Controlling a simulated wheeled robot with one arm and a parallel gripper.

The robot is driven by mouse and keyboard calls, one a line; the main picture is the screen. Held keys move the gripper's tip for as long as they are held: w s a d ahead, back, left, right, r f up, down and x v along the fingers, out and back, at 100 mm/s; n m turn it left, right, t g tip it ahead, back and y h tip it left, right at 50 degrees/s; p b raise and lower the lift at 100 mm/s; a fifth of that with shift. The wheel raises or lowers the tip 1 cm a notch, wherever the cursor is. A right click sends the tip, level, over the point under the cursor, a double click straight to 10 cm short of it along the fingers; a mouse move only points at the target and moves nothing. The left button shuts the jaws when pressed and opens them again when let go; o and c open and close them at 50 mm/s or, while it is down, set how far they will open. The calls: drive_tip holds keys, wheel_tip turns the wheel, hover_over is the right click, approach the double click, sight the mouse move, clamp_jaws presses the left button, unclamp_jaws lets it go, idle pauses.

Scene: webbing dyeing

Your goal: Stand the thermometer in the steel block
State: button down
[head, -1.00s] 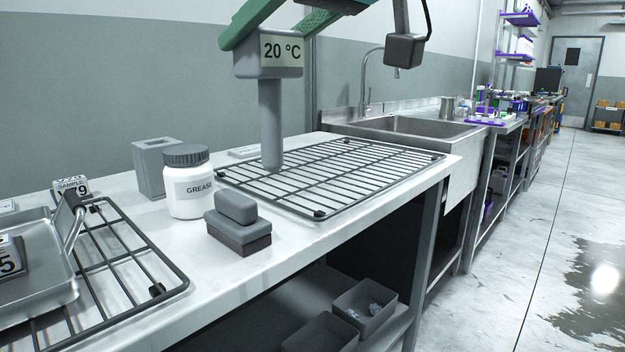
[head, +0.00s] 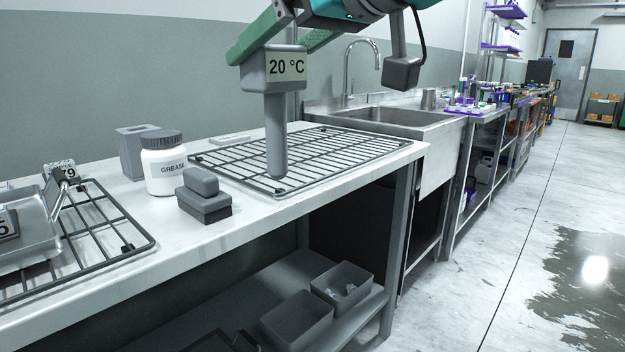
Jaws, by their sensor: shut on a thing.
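The thermometer (head: 276,130) is grey, with a boxy head reading 20 °C and a thick round stem pointing down, close to upright. My gripper (head: 270,42) has green fingers shut on its head. In the picture the stem's lower end overlaps the front left part of a wire rack; I cannot tell whether it touches. A grey upright block (head: 131,155) with an opening in its top stands at the back left of the bench, behind the grease jar. It looks like the steel block and is partly hidden by the jar. The thermometer is to its right, apart from it.
The white grease jar (head: 163,167) and a stacked grey block (head: 204,198) stand left of the wire rack (head: 350,150). A metal tray (head: 30,245) rests on another rack (head: 100,230) at far left. A sink (head: 385,117) lies beyond. Bins (head: 342,285) sit below.

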drive_tip(key=w+d+f+m+t+h, duration=0.1)
drive_tip(key=w+d+f+m+h, duration=0.2)
drive_tip(key=f, duration=1.6)
drive_tip(key=w+d+f+m+t+h, duration=0.1)
drive_tip(key=w+d+f+m+h, duration=0.2)
drive_tip(key=w+d+f, duration=0.7)
drive_tip(key=w+d+f+m+t+h, duration=0.2)
drive_tip(key=w+d+f, duration=0.4)
drive_tip(key=w+f, duration=1)
wheel_tip(320, 180, down, 14)
drive_tip(key=shift+d+r+m+h, duration=0.15)
drive_tip(key=shift+m+h, duration=0.45)
drive_tip(key=shift+h, duration=0.1)
